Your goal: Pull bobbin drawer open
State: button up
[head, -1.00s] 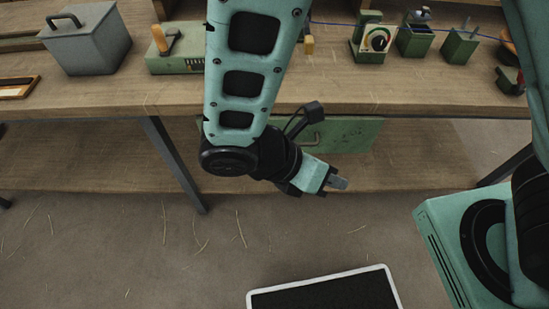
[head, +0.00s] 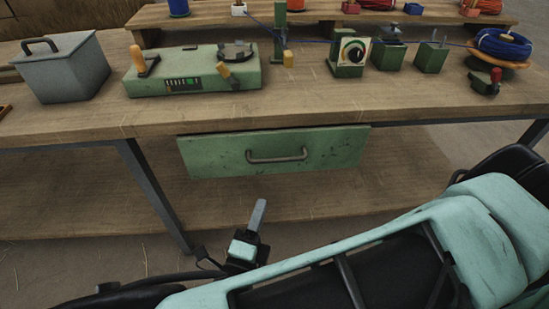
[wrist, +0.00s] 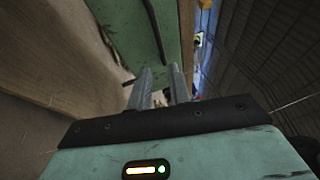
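The bobbin drawer (head: 220,155) has a worn green front with a grey bar handle (head: 277,155). It hangs under the workbench top, and its front looks about in line with the bench edge. My gripper (head: 258,213) is below and in front of the drawer, slightly left of the handle, touching nothing. In the wrist view, two grey fingers of my gripper (wrist: 161,82) stand apart with an empty gap between them. The green drawer front (wrist: 130,25) fills the top there, with a dark bar, likely the handle (wrist: 154,30), beyond the fingertips.
The workbench top (head: 300,110) carries a grey lidded box (head: 65,70), a green device (head: 190,75), a dial unit (head: 349,55) and a blue wire coil (head: 502,42). A bench leg (head: 155,190) stands left of my gripper. A lower shelf (head: 330,195) runs beneath the drawer.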

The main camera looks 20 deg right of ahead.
aim_at(278, 159)
jog(key=x, duration=1.4)
jog(key=shift+w+d+r, duration=0.1)
grip_shut()
